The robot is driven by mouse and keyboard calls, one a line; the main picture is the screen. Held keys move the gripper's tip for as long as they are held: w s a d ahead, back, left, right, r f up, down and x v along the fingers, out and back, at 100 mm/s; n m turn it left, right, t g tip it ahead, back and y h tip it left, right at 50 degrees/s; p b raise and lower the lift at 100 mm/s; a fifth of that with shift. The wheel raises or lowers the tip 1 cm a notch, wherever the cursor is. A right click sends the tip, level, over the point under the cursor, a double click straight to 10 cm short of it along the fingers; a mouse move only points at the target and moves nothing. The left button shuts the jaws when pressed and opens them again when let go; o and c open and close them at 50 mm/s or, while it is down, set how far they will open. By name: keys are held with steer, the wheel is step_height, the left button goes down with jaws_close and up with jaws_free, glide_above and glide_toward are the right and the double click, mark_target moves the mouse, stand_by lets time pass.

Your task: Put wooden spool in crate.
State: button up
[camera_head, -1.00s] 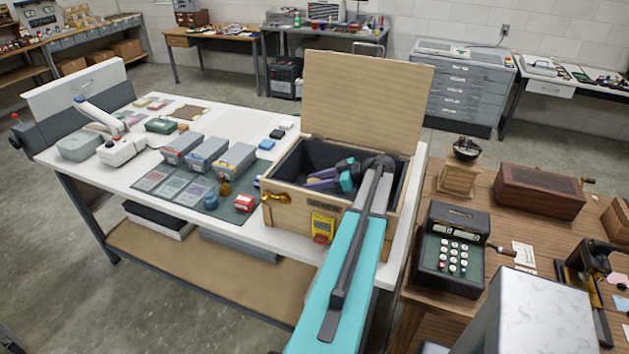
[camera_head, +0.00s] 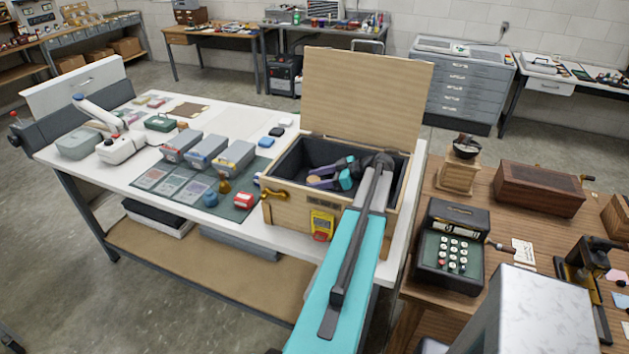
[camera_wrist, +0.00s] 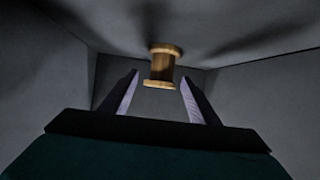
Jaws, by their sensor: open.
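The wooden crate (camera_head: 285,208) stands with its lid raised on the white table; its inside is lined dark. My gripper (camera_head: 318,178) is inside the crate opening, with its fingers pointing left. In the wrist view my gripper (camera_wrist: 160,95) is open, with one finger at each side. The wooden spool (camera_wrist: 161,66) is just past the fingertips, between their lines, and apart from both fingers. It is tan with wider rims and lies inside the dark-lined crate. In the head view a small tan part of the spool (camera_head: 313,178) shows by the fingers.
The raised lid (camera_head: 362,95) stands behind my arm. Grey bins (camera_head: 233,158), a red box (camera_head: 243,201) and small bottles are left of the crate. A wooden table with a cash register (camera_head: 450,245) is at the right.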

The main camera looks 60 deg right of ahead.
steer(key=shift+s+r, duration=0.1)
steer(key=shift+b+v, duration=1.75)
steer(key=shift+v, duration=1.9)
